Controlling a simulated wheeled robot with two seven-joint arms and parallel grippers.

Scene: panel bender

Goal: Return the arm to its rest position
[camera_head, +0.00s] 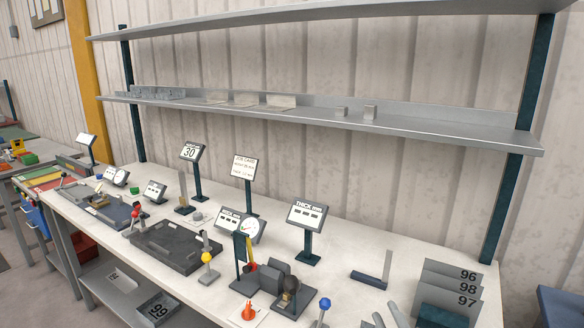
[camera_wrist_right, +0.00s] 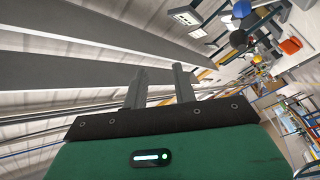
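My right gripper (camera_head: 385,312) shows at the bottom right of the head view, with two grey fingers beside a teal body. In the right wrist view the same gripper (camera_wrist_right: 158,82) has its fingers apart, with nothing between them. It is open and empty, near the bench's front right part. The right arm behind it is mostly out of the head view. My left gripper is not in view.
The white workbench (camera_head: 335,279) carries a dark tray (camera_head: 172,248), a THICK display (camera_head: 307,214), an L-shaped square (camera_head: 376,275) and a blue-knobbed lever (camera_head: 324,304). Numbered plates (camera_head: 454,276) stand close to my right gripper. A shelf (camera_head: 420,138) spans above the bench.

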